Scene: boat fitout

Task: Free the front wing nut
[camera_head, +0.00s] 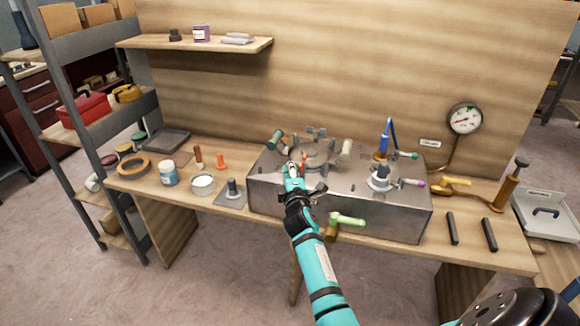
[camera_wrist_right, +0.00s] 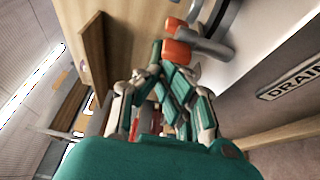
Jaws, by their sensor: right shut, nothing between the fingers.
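The metal box (camera_head: 345,210) stands on the workbench with a round hatch (camera_head: 318,152) in its top. A blue-grey wing nut (camera_head: 317,132) shows at the hatch's far edge. My right gripper (camera_head: 292,168) is shut and empty at the hatch's near side. An orange-red part (camera_head: 304,158) shows just beyond its fingers. In the right wrist view, the closed fingers (camera_wrist_right: 168,62) are close to an orange part (camera_wrist_right: 178,45) beside a grey bar; I cannot tell whether they touch. The front wing nut is not clearly made out; my gripper covers that area. My left gripper is not in view.
A green-handled valve (camera_head: 346,219) juts from the box's front. A blue-levered fitting (camera_head: 386,140) and a grey fitting (camera_head: 380,178) stand on its right. Jars, a ring and small parts fill the bench's left.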

